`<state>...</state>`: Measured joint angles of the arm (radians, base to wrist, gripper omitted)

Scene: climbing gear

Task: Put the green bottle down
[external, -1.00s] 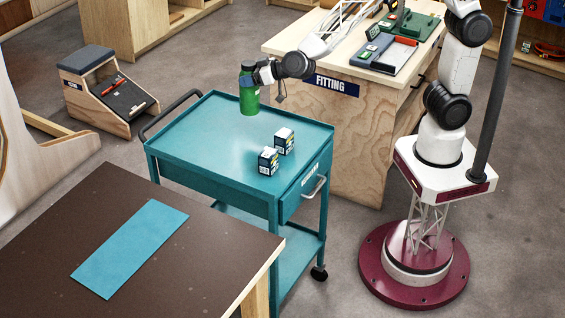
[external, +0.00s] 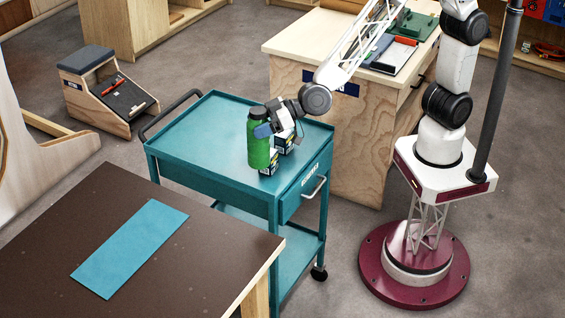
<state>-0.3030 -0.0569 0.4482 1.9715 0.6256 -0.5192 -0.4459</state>
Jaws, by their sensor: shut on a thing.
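The green bottle (external: 258,150) with a dark cap is upright in my gripper (external: 262,130), which is shut on it around its upper part. The bottle shows in front of the teal cart's (external: 205,130) top, near its right side. It partly hides two small boxes, a nearer box (external: 274,160) and a farther box (external: 283,148). I cannot tell whether the bottle's base touches the cart top or is above it.
The left and middle of the cart top are clear. A dark table (external: 130,250) with a blue mat (external: 130,247) stands in front. The wooden fitting bench (external: 345,150) stands behind, with trays and tools on it. A cart handle (external: 172,112) rises at the left.

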